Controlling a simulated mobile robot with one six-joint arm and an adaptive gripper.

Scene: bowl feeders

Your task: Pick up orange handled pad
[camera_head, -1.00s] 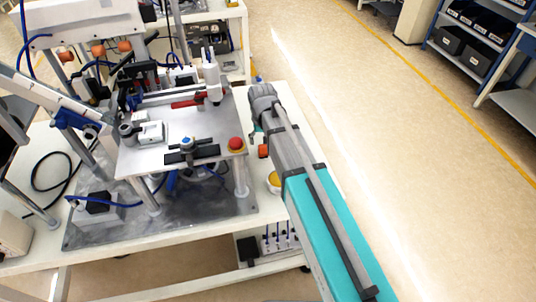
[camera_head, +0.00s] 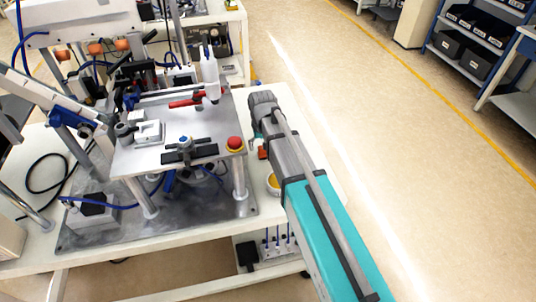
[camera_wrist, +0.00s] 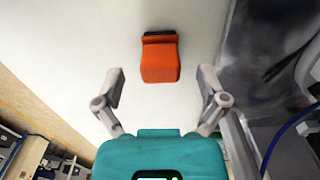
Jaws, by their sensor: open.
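The orange handled pad (camera_wrist: 160,61) lies on the white table top in the wrist view, with a dark strip along its top edge. In the head view a small part of the orange pad (camera_head: 262,153) shows just left of my arm. My gripper (camera_wrist: 162,82) is open and empty. Its two fingers stand apart to the left and right of the pad's lower end in the wrist view, and nothing is between them that I can see as held. In the head view my arm hides the fingertips.
The metal fixture plate (camera_head: 200,160) stands left of my arm, with a red emergency button (camera_head: 234,143) at its near corner. The white table (camera_head: 290,98) is bare beyond my wrist.

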